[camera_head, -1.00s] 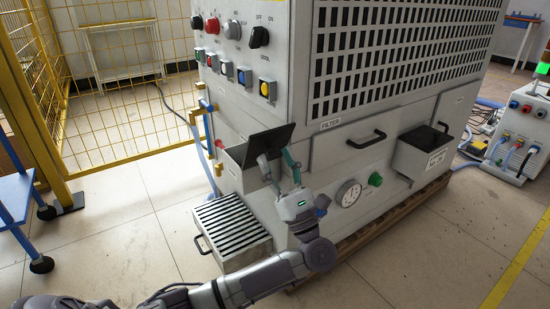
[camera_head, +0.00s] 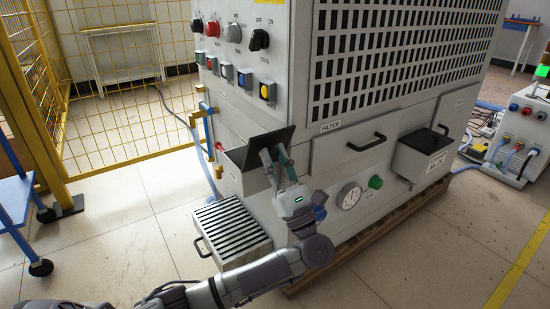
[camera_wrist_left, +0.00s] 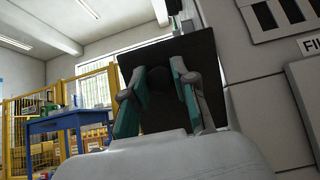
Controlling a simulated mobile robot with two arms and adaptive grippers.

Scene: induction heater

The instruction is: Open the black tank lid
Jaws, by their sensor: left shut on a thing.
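The black tank lid (camera_head: 258,143) is a dark flat panel, tilted up over a small grey tank (camera_head: 236,157) on the left front of the heater cabinet. It also fills the middle of the left wrist view (camera_wrist_left: 150,54). My left gripper (camera_head: 274,154) is at the lid's front face, shut on the lid. In the left wrist view the two green-and-grey fingers (camera_wrist_left: 158,70) stand on either side of a dark rounded part of the lid, which is hard to make out. My right gripper is not in view.
The grey cabinet (camera_head: 350,150) has a filter drawer handle (camera_head: 366,142), a gauge (camera_head: 349,195) and a second bin (camera_head: 418,160) to the right. A striped step box (camera_head: 232,232) stands below the tank. Yellow fencing (camera_head: 120,100) is behind left. The front floor is mostly clear.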

